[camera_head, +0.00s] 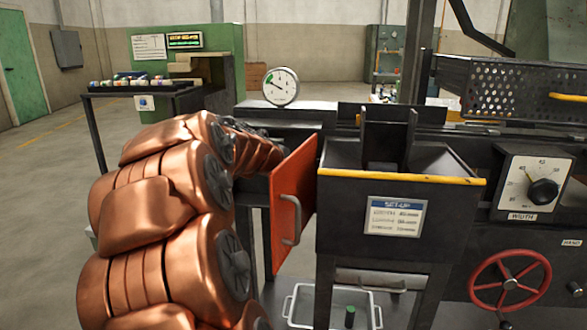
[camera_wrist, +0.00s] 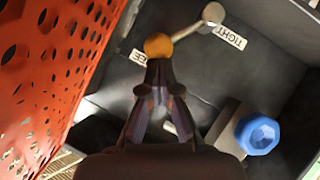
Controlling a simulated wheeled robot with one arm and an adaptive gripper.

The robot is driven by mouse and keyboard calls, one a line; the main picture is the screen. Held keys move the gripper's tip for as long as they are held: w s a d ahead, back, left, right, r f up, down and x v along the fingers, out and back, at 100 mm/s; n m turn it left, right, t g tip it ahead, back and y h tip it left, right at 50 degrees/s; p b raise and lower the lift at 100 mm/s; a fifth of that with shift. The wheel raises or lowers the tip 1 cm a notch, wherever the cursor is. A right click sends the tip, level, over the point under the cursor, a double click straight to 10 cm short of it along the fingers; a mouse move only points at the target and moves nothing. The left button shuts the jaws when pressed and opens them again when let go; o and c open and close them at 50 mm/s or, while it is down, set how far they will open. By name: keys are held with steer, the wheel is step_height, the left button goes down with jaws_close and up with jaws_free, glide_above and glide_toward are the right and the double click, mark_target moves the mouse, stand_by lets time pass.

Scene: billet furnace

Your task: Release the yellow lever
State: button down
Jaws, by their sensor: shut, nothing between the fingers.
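The yellow lever shows in the wrist view as a round yellow-orange knob (camera_wrist: 158,46) on a thin pale rod. The rod runs up and right to a round pale pivot (camera_wrist: 213,13). The knob lies beside a white label ending in "EE" (camera_wrist: 138,57), partly hidden; a "TIGHT" label (camera_wrist: 229,37) sits near the pivot. My gripper (camera_wrist: 158,70) is shut and empty, its tips right at the knob's lower edge; I cannot tell whether they touch it. In the head view the lever and gripper are hidden behind my copper arm and the orange door.
The orange door (camera_head: 291,205) stands open beside the black set-up box (camera_head: 340,190); its perforated side (camera_wrist: 45,70) fills the left of the wrist view. A blue knob (camera_wrist: 258,134) sits right of my fingers. A dial gauge (camera_head: 281,87) stands behind. Dark walls enclose the lever.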

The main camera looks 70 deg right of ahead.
steer(key=w+a+r, duration=0.2)
steer(key=a+r, duration=0.1)
steer(key=a, duration=0.2)
steer(key=w+a+r+p, duration=0.1)
steer(key=w+a+r, duration=0.1)
steer(key=a+r, duration=0.2)
steer(key=shift+w+a+p, duration=0.25)
steer(key=shift+a+p, duration=0.05)
steer(key=shift+a, duration=0.25)
stand_by(0.3)
